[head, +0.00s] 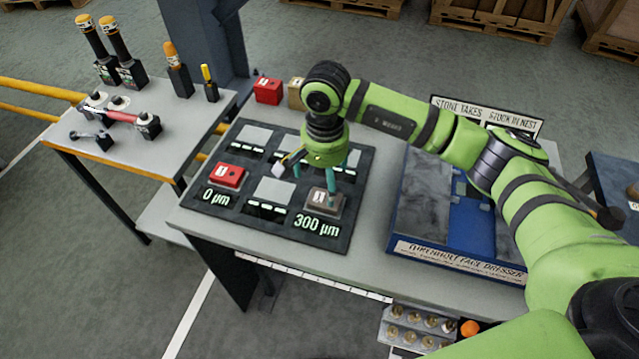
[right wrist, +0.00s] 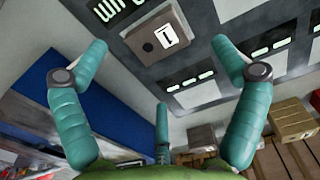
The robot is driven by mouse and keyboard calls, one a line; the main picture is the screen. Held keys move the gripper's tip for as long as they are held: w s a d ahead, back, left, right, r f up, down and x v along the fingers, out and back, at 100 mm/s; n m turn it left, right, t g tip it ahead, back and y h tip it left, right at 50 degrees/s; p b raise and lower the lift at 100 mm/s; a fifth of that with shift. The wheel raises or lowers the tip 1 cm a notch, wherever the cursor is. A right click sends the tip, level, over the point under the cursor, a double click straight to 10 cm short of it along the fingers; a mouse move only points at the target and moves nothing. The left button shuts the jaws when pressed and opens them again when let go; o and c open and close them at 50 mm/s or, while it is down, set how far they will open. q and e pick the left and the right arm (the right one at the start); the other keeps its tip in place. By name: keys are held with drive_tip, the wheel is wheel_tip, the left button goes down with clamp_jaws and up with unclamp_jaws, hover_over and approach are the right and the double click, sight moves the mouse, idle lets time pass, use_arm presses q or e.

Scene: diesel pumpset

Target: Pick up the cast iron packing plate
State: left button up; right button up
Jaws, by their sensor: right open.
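A grey-brown plate with a white label (head: 324,202) lies on the dark gauge board above the "300 µm" reading; I take it for the cast iron packing plate. It also shows in the right wrist view (right wrist: 153,29), near the top between the fingertips. My right gripper (head: 329,188) is open just over this plate, with its teal fingers pointing down and partly hiding it. In the right wrist view the gripper (right wrist: 162,52) has its fingers spread and nothing between them. Whether a fingertip touches the plate I cannot tell. My left gripper is not in view.
The gauge board (head: 232,212) also carries a red labelled plate (head: 228,175) above "0 µm". A red block (head: 267,90) and a tan block (head: 296,93) stand behind it. A blue face dresser (head: 458,256) is to the right. A tool table (head: 165,150) stands left.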

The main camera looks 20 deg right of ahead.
sight(325, 199)
drive_tip(key=f+p, duration=0.2)
drive_tip(key=shift+s+d+f, duration=0.1)
drive_tip(key=shift+s+f, duration=0.2)
drive_tip(key=shift+s, duration=0.1)
wheel_tip(325, 199, down, 2)
drive_tip(key=shift+w+f+p, duration=0.1)
drive_tip(key=shift+f+p, duration=0.15)
drive_tip(key=shift+p, duration=0.2)
drive_tip(key=shift+w+f, duration=0.15)
drive_tip(key=shift+f, duration=0.3)
drive_tip(key=shift+c, duration=0.8)
drive_tip(key=c, duration=1.7)
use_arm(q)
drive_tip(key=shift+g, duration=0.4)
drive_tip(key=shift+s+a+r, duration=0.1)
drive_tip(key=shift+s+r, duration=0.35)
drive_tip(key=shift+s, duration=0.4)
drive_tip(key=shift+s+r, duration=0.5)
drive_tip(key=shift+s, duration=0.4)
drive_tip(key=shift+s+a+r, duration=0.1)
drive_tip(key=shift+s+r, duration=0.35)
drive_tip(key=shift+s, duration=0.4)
